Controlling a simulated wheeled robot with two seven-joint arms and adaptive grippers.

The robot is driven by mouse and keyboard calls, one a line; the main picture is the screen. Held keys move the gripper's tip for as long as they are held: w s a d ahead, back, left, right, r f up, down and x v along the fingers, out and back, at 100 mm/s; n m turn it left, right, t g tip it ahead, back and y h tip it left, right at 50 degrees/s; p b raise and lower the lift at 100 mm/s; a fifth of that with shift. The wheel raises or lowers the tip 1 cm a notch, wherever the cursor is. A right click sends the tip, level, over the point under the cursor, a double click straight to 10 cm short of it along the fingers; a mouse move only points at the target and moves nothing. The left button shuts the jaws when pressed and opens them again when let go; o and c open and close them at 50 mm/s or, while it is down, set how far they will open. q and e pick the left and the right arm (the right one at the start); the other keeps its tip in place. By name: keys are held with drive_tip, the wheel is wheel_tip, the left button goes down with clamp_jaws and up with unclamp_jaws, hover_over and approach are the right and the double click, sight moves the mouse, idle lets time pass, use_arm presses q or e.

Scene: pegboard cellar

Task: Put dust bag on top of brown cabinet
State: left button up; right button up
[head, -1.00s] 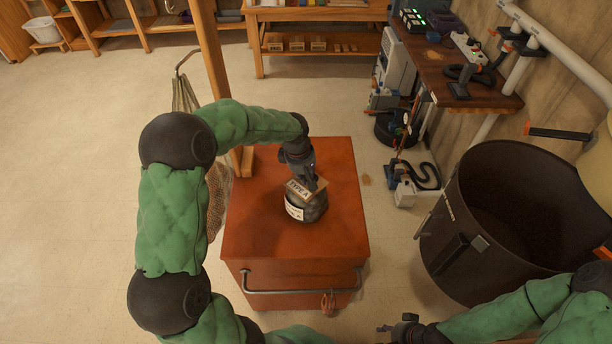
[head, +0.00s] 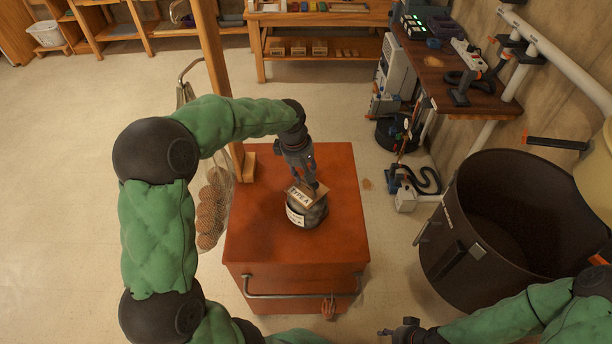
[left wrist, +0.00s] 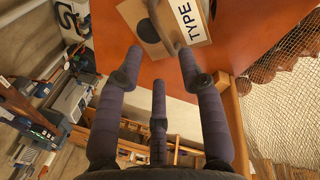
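The dust bag (head: 312,215) is a grey rounded bag with a cardboard collar and white "TYPE A" labels. It rests on the top of the brown cabinet (head: 265,225), a reddish-brown box with a front handle bar. In the left wrist view the bag's cardboard collar (left wrist: 190,22) lies at the top, beyond the fingertips. My left gripper (head: 310,182) is just above the bag; its fingers (left wrist: 140,75) are spread with nothing between them. In the head view its tips overlap the collar, so contact is unclear. My right gripper (head: 398,331) is low at the bottom edge, its fingers too small to read.
A large dark open drum (head: 475,240) stands right of the cabinet. A wooden post (head: 212,80) and a net bag of round things (head: 212,205) are at its left. A workbench (head: 470,90) is at the back right. The cabinet top is clear around the bag.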

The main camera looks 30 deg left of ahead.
use_arm(q)
drive_tip(key=shift+p+v, duration=0.4)
drive_tip(key=shift+v, duration=1.95)
